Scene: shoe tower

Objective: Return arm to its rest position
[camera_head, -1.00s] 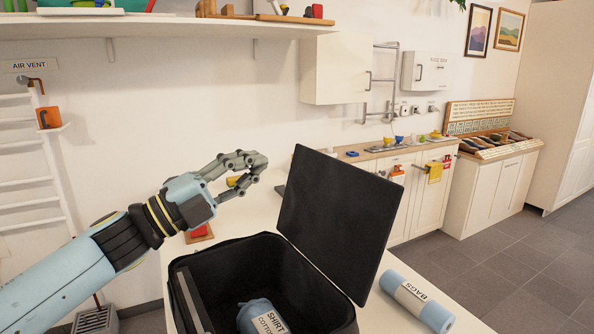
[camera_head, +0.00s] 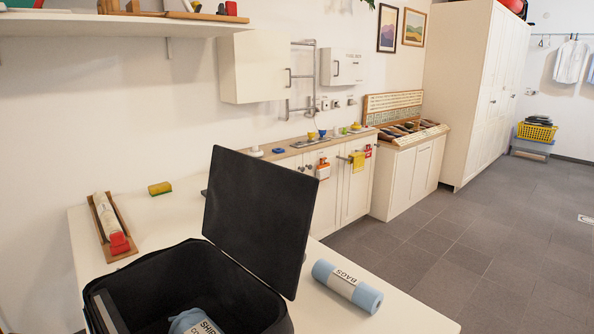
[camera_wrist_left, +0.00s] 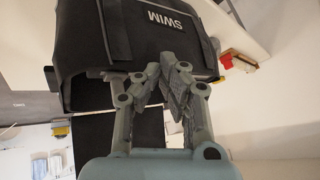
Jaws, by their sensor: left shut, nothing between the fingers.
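My left gripper (camera_wrist_left: 176,78) shows only in the left wrist view. Its grey fingers are shut with nothing held between them. In that view a black bag marked SWIM (camera_wrist_left: 130,45) lies beyond the fingertips; I cannot tell if they touch it. My left arm is out of the head view, and my right gripper shows in neither current view.
In the head view an open black bag (camera_head: 253,221) with its lid up stands on the white table (camera_head: 382,316). A blue BAGS roll (camera_head: 347,286) lies to its right. A wooden tray (camera_head: 121,228) and a yellow sponge (camera_head: 160,188) lie behind it.

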